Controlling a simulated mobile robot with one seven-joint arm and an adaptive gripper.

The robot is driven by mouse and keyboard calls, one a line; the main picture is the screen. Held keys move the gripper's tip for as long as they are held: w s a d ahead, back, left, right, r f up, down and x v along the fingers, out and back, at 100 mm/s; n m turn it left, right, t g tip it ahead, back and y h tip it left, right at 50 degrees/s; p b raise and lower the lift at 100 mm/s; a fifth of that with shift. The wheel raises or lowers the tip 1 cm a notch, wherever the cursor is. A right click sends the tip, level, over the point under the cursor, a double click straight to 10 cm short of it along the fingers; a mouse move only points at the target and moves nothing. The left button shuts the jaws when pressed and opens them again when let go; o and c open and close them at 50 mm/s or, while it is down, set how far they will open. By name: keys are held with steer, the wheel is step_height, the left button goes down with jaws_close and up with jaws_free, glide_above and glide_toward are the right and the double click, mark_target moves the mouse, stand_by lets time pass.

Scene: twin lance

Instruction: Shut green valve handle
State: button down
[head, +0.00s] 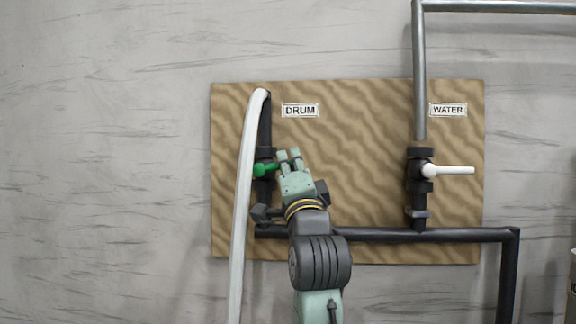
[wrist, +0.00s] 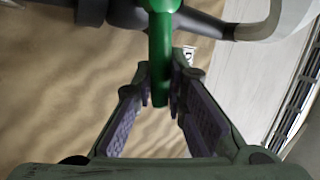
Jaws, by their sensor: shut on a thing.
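The green valve handle (head: 265,170) is on the black valve under the DRUM label, at the left of the wooden board. It points right, about level, towards my gripper (head: 289,154), which hides its outer end. In the wrist view the green handle (wrist: 161,45) runs from the dark valve at the top down between the two fingers. My gripper (wrist: 160,82) is shut on the handle near its free end, with the pads on either side of it.
A white hose (head: 246,180) hangs just left of the green valve. A white-handled valve (head: 450,170) is at the right under the WATER label (head: 448,110). A dark pipe (head: 400,235) runs along the board's lower part. The board between the valves is clear.

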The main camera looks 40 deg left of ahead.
steer(key=shift+f+m+t+h+b, duration=0.2)
steer(key=shift+f+m+t+h, duration=0.3)
steer(key=shift+m, duration=0.45)
steer(key=shift+f+m+t+h+b, duration=0.2)
steer(key=shift+m+t+h, duration=0.2)
steer(key=shift+m+t, duration=0.45)
steer(key=shift+w+d+m, duration=0.1)
steer(key=shift+m, duration=0.2)
steer(key=c, duration=1.6)
jaws_free()
steer(key=shift+r, duration=0.15)
step_height(320, 180, up, 10)
steer(key=shift+f, duration=0.1)
steer(key=shift+c, duration=0.2)
